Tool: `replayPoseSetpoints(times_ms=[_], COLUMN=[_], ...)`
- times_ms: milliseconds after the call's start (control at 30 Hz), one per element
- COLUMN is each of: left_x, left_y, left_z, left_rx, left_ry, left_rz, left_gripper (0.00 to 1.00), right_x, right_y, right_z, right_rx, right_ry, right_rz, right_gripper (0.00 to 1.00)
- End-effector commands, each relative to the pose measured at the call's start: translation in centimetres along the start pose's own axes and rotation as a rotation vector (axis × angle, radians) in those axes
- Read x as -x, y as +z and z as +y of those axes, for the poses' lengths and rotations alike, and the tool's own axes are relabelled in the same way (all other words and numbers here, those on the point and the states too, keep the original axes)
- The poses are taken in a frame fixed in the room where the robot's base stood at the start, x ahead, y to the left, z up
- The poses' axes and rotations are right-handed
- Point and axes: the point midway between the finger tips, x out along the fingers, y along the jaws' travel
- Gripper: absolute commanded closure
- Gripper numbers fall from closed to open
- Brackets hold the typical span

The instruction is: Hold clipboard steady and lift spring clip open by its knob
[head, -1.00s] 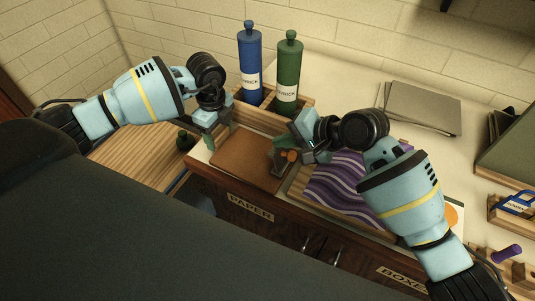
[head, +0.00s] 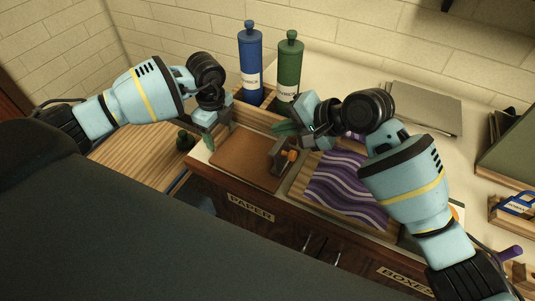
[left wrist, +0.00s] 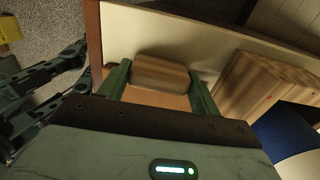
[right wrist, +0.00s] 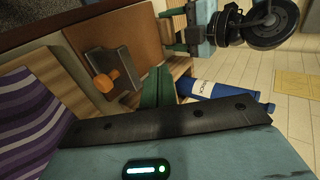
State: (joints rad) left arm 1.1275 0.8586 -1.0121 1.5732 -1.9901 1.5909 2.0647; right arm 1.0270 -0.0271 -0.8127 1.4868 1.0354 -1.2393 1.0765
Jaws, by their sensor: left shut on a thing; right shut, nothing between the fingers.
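The brown clipboard (head: 238,158) lies on the counter in the head view. Its dark grey spring clip (head: 276,153) sits at its right side with an orange knob (head: 292,155). The right wrist view shows the clip (right wrist: 117,60) and knob (right wrist: 104,82) clearly. My left gripper (head: 208,142) is at the clipboard's left end. In the left wrist view its fingers are shut on a rounded wooden grip (left wrist: 160,72). My right gripper (head: 280,130) is shut and empty, behind the clip and apart from the knob; its fingertips show in the right wrist view (right wrist: 157,76).
A blue bottle (head: 250,62) and a green bottle (head: 289,68) stand in a wooden rack behind the clipboard. A purple wavy sheet (head: 345,185) lies on a wooden tray to the right. Grey boards (head: 425,108) lie at the back right.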

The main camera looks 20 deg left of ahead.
Motion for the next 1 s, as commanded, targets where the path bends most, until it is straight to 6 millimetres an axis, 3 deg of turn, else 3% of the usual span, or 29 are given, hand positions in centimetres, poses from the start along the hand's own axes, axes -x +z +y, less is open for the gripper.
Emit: replayPoseSetpoints(times_ms=[500, 700, 1000], left_x=[-0.2, -0.2, -0.2], left_y=[-0.2, -0.2, -0.2], left_z=[0.1, 0.1, 0.1], left_rx=[-0.003, -0.003, -0.003], left_ry=[0.003, 0.003, 0.003], left_rz=[0.005, 0.005, 0.005], left_gripper=[0.64, 0.64, 0.64], right_x=[9.3, 10.9, 11.1], right_y=[-0.1, 0.0, 0.0], right_z=[0.1, 0.1, 0.1], right_rx=[0.001, -0.001, -0.001], right_ry=[0.0, 0.001, 0.001], right_rz=[0.002, 0.0, 0.0], right_gripper=[1.0, 1.0, 1.0])
